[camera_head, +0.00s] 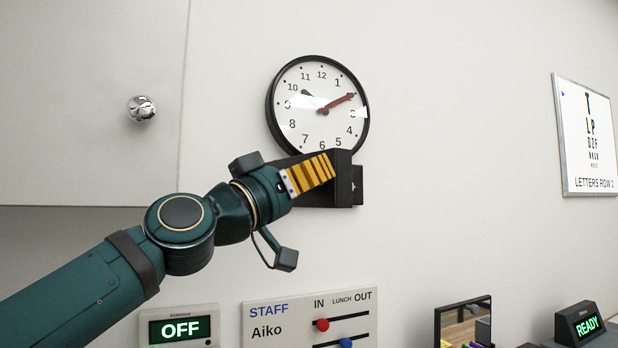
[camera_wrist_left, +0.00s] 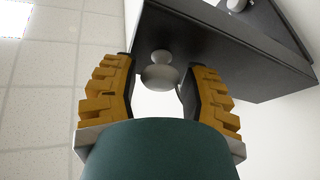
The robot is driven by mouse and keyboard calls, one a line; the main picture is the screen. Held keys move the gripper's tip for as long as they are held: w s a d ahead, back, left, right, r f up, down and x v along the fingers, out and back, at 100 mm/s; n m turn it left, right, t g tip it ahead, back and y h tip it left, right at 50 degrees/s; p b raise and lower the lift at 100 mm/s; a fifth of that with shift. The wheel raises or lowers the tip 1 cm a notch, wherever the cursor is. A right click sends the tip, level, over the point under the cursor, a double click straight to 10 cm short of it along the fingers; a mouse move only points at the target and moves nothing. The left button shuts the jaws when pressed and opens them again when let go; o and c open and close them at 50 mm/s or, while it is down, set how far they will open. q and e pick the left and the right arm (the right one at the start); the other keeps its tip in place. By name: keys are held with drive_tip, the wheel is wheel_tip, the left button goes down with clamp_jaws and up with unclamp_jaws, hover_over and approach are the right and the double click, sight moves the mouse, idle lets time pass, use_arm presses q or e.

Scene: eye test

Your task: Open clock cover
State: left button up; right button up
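The round wall clock (camera_head: 318,128) has a black rim, a white face and dark red hands. Glints on its face suggest a clear cover over it, lying flat. A dark box (camera_head: 357,187) sits on the wall just below the clock. In the left wrist view, a pale rounded knob (camera_wrist_left: 160,76) hangs at the underside of the dark box (camera_wrist_left: 215,45). My left gripper (camera_head: 322,170) is in front of the box. Its yellow fingers (camera_wrist_left: 157,72) are apart on either side of the knob, with gaps visible. My right gripper is not in view.
A pale cabinet door with a shiny knob (camera_head: 141,108) is at the upper left. Below are an OFF display (camera_head: 180,328), a staff board (camera_head: 275,320) with sliders, a dark-framed mirror (camera_head: 437,325) and a READY sign (camera_head: 585,325). An eye chart (camera_head: 588,140) hangs right.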

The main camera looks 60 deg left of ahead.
use_arm(q)
drive_tip(key=shift+o, duration=0.8)
drive_tip(key=v, duration=1.2)
